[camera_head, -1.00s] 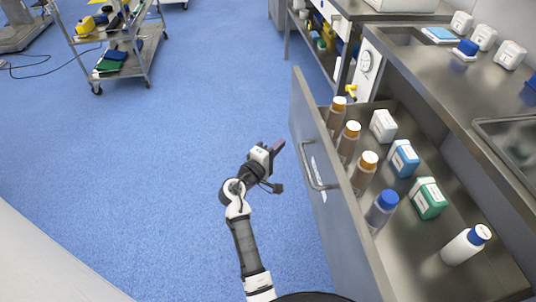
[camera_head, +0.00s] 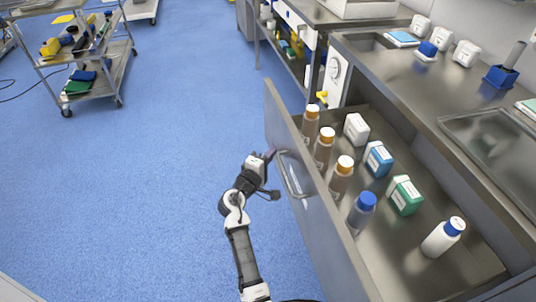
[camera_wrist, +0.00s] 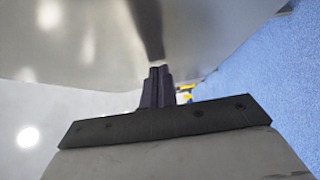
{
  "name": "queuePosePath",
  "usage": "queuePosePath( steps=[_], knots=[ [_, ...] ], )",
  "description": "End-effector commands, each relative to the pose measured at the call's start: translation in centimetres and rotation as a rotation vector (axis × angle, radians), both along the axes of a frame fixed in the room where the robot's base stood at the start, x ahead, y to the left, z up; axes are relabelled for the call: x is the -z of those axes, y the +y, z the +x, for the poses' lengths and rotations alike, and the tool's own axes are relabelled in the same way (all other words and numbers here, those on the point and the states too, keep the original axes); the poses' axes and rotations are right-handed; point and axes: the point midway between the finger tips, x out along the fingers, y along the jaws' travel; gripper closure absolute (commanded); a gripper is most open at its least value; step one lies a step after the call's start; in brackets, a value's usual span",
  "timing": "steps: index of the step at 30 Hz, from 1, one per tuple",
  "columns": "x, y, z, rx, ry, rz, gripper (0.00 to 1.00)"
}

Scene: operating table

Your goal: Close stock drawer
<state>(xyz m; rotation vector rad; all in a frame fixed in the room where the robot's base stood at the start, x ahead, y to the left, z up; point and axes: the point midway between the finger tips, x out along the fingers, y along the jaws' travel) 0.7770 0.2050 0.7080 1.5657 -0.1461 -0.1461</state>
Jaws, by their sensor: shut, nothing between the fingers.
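The stock drawer (camera_head: 322,228) is pulled out from the steel counter, its tall grey front facing my arm. A bar handle (camera_head: 293,176) is on that front. My gripper (camera_head: 271,154) is at the drawer front, close to the handle's upper end. In the wrist view my gripper (camera_wrist: 158,86) is shut and empty, with the grey metal surface (camera_wrist: 90,45) filling the upper left. I cannot tell whether the fingertips touch it. Inside the drawer stand brown bottles with orange caps (camera_head: 325,148), a blue-capped bottle (camera_head: 361,212), a white bottle (camera_head: 443,237) and white, blue and green boxes (camera_head: 405,195).
The counter (camera_head: 440,90) runs along the right with white containers, a blue holder (camera_head: 500,76) and a steel tray (camera_head: 495,140). A trolley (camera_head: 95,60) stands at the far left. The blue floor (camera_head: 150,190) left of the drawer is clear.

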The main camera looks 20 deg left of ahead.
Motion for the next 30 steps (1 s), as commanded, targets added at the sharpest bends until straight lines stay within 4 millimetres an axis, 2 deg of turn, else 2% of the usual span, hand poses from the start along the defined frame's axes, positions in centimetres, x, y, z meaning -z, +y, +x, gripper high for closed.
queuePosePath(
  steps=[30],
  knots=[
    [-0.2, -15.5, 10.2, 0.012, 0.0, 0.0, 1.0]
  ],
)
